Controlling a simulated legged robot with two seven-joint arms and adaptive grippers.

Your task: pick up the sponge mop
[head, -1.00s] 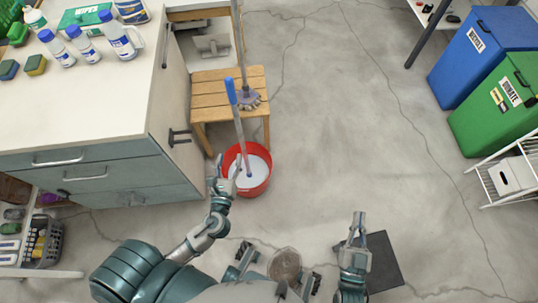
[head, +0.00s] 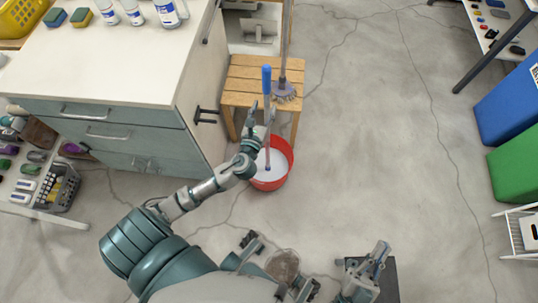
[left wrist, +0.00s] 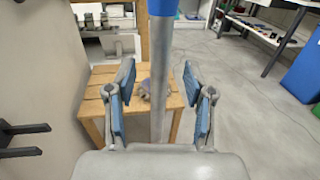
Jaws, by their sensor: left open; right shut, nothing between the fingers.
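The mop with a blue grip (head: 266,79) stands in a red bucket (head: 286,168) of whitish liquid, its shaft nearly upright and its lower end hidden in the liquid. I take it for the sponge mop. My left gripper (head: 263,108) is open at the shaft, just below the blue grip. In the left wrist view the grey shaft (left wrist: 160,85) rises between the spread blue-padded fingers of my left gripper (left wrist: 159,68), with a gap on each side. My right gripper (head: 383,247) is shut and empty, low over the floor at the lower right.
A white-topped cabinet (head: 110,70) with a protruding handle is close on the left. Blue (head: 510,105) and green (head: 515,165) bins stand right. The middle floor is open.

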